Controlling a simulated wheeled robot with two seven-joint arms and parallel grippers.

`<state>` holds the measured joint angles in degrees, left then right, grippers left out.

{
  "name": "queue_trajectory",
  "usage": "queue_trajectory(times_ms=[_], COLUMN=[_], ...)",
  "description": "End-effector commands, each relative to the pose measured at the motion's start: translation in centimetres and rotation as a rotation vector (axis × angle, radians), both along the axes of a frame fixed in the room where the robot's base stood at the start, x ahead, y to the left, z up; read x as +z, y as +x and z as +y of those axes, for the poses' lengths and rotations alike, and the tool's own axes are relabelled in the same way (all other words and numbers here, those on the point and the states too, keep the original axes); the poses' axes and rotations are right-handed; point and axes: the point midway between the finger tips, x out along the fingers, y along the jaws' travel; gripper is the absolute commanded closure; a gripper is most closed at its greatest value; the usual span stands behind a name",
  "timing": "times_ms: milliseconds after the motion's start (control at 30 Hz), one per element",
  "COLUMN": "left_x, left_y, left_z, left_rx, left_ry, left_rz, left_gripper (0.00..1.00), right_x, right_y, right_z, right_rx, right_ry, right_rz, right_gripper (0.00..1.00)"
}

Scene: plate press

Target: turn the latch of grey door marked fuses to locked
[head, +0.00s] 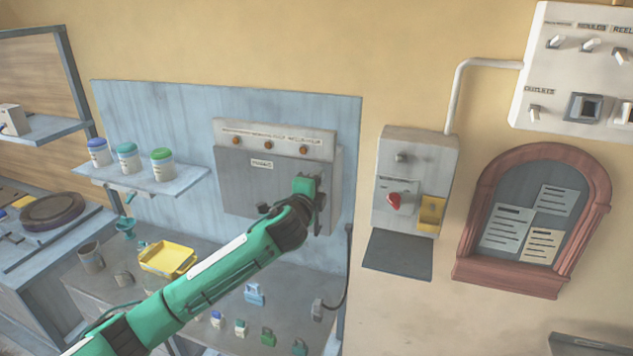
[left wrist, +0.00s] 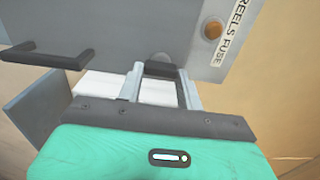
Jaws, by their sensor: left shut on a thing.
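The grey door (head: 240,185) with a small label sits closed-looking in the front of a wall box. It also shows in the left wrist view (left wrist: 110,28). My left gripper (head: 308,186) is at the door's right side, its arm crossing in front of the door's lower right corner. My right gripper is not in view.
A dark door handle (left wrist: 45,58) sticks out near the gripper. Orange lamps (head: 304,149) line the box top. A switch box with a red knob (head: 394,200) hangs to the right. Below are a yellow tray (head: 168,258) and several padlocks on a bench.

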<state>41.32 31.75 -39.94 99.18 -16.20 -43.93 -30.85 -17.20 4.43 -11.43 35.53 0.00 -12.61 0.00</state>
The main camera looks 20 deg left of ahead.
Motion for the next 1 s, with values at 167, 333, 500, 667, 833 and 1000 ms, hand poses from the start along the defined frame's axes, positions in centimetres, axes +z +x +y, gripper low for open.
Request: queue_trajectory(times_ms=[167,333,500,667,833,1000], left_x=[-0.1,-0.1,-0.1,-0.1,-0.1,-0.3], left_y=[0.0,0.0,0.0,0.0,-0.1,-1.3], left_z=[0.0,0.0,0.0,0.0,0.0,0.1], left_rx=[0.0,0.0,0.0,0.0,0.0,0.0], left_ry=[0.01,0.01,0.009,0.008,0.007,0.007], left_rz=[0.001,0.001,0.001,0.001,0.0,0.0], left_gripper=[0.86,0.86,0.46,0.42,0.42,0.42], right_x=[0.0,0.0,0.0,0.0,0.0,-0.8], right_y=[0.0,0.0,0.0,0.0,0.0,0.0], right_z=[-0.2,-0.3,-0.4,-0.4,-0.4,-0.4], right_rx=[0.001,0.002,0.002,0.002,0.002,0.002], right_ry=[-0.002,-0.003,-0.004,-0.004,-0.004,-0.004], right_rz=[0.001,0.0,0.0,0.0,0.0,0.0], right_gripper=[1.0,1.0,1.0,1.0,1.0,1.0])
